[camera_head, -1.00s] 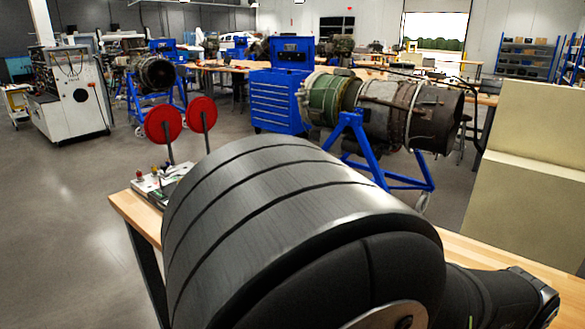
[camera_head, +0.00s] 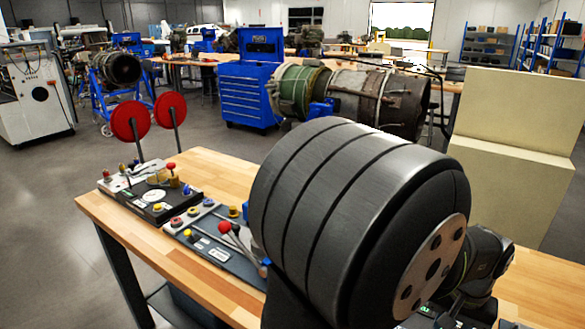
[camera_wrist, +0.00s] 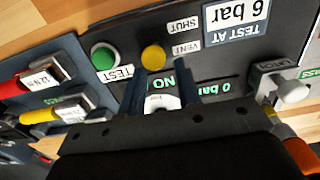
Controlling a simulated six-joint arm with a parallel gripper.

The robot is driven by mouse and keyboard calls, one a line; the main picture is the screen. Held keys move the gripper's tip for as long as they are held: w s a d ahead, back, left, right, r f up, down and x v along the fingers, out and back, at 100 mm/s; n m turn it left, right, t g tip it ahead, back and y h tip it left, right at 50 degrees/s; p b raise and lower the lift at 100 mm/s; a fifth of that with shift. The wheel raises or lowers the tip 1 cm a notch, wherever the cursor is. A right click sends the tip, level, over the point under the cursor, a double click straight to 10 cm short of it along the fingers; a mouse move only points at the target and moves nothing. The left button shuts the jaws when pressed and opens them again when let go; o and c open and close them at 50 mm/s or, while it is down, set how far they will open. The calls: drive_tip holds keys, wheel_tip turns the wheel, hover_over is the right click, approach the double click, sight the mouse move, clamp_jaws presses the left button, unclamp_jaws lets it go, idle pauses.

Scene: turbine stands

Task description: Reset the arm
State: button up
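My gripper (camera_wrist: 160,88) shows in the wrist view with two dark blue fingers standing apart, so it looks open. Between and below the fingers is a small pale block (camera_wrist: 163,102), with a green-lit display reading ON upside down just above it. I cannot tell whether the fingers touch the block. The dark panel (camera_wrist: 225,60) carries a green button (camera_wrist: 104,57), a yellow knob (camera_wrist: 153,57) and a "TEST AT 6 bar" label (camera_wrist: 248,22). In the head view my big dark arm joint hides the gripper.
A wooden bench (camera_head: 215,172) bears several control panels (camera_head: 150,196) with knobs, a gauge and levers. Two red discs on rods (camera_head: 130,121) stand at its back left. Behind are a turbine engine (camera_head: 345,95), a blue tool cabinet (camera_head: 249,94) and a beige block (camera_head: 510,150).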

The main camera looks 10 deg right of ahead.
drive_tip(key=shift+s+r, duration=0.1)
drive_tip(key=shift+r, duration=2.3)
clamp_jaws()
drive_tip(key=s+a+r+m+t+h, duration=0.3)
drive_tip(key=s+a+m, duration=0.6)
drive_tip(key=m, duration=0.9)
drive_tip(key=shift+v, duration=1.2)
